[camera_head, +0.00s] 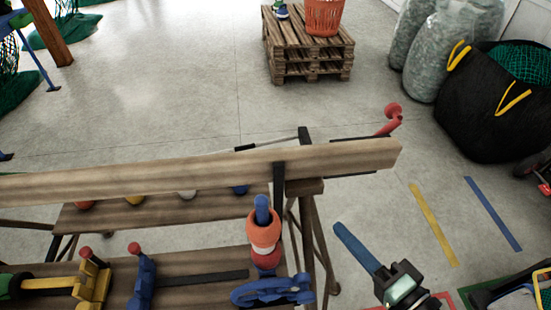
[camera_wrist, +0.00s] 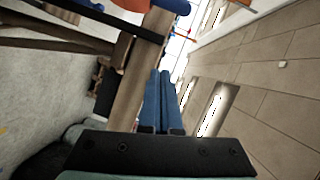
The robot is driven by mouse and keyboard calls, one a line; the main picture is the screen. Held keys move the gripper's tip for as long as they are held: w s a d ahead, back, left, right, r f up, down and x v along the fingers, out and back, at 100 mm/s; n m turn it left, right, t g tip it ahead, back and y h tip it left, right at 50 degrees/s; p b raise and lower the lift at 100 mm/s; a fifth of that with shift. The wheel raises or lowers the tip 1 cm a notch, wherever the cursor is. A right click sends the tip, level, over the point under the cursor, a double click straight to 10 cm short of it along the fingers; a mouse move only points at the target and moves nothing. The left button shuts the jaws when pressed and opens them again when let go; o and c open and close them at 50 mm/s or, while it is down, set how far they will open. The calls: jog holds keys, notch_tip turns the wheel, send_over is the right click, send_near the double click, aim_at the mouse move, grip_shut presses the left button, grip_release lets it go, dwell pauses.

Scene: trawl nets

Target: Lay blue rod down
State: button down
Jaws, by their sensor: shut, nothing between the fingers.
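A short blue rod end (camera_head: 262,208) stands up out of a stack of orange, white and red rings (camera_head: 263,235) on the near bench. How far it reaches inside the rings is hidden. My gripper (camera_head: 338,228) has blue fingers and is to the right of the stack, apart from it. The fingers lie together with nothing between them; they also show in the wrist view (camera_wrist: 160,75). A blue piece and an orange piece at the top edge of the wrist view are cut off, so I cannot tell what they are.
A long wooden beam (camera_head: 200,172) crosses behind the rings. A blue clamp-like part (camera_head: 272,290) lies in front of them. Blue (camera_head: 142,283) and yellow (camera_head: 92,285) clamps stand further left. A pallet stack (camera_head: 308,62) and black bag (camera_head: 490,115) stand beyond on open floor.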

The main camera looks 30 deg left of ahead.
jog(key=w+a+y+p, duration=0.1)
jog(key=a+p, duration=0.5)
jog(key=a, duration=0.5)
jog(key=shift+a+p, duration=0.4)
jog(key=shift+a, duration=0.1)
